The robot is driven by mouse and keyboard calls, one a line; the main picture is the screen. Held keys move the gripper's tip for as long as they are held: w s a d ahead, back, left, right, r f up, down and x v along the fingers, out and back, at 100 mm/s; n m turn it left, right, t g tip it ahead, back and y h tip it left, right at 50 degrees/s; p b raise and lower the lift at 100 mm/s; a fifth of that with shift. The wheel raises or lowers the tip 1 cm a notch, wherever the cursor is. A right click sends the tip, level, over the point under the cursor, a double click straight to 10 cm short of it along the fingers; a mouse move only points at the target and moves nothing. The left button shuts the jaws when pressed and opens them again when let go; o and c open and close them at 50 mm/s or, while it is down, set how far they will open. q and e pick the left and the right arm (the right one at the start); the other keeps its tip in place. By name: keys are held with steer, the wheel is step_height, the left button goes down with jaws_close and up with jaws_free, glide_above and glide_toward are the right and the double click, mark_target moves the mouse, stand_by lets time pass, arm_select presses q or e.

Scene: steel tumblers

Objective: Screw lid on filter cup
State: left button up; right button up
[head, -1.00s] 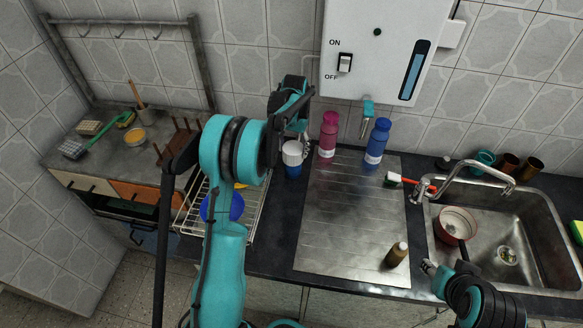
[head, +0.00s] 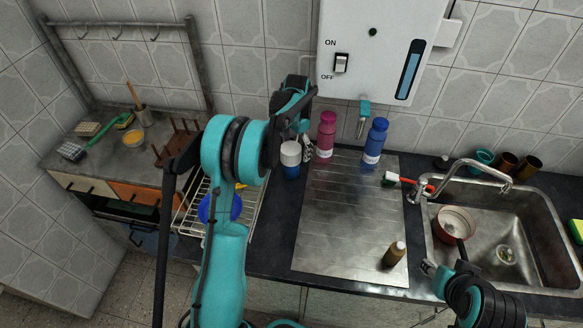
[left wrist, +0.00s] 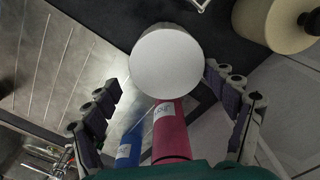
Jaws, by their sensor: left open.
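The filter cup (head: 291,169) stands upright on the dark counter, left of the steel drainboard. It has a blue body, and the white lid (head: 290,148) sits on top of it. I cannot tell how tight the lid is. In the left wrist view the lid's round white top (left wrist: 166,60) faces me and hides the body. My left gripper (left wrist: 168,112) is open, with one finger on each side and the lid beyond and between them, not gripped. In the head view my left gripper (head: 304,136) is just behind the cup, partly hidden by my arm. My right gripper (head: 429,268) is near the sink's front left corner, its fingers too small to judge.
A pink bottle (head: 325,138) and a blue bottle (head: 375,142) stand close right of the cup. A brown bottle (head: 394,254) stands on the drainboard's front (head: 340,235), whose middle is clear. A wire rack (head: 251,207) lies left. A white heater (head: 380,50) hangs above.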

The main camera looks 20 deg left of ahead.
arm_select(q)
steer(key=shift+a, duration=0.15)
steer(key=shift+r, duration=0.3)
step_height(320, 180, up, 11)
steer(key=shift+r, duration=0.2)
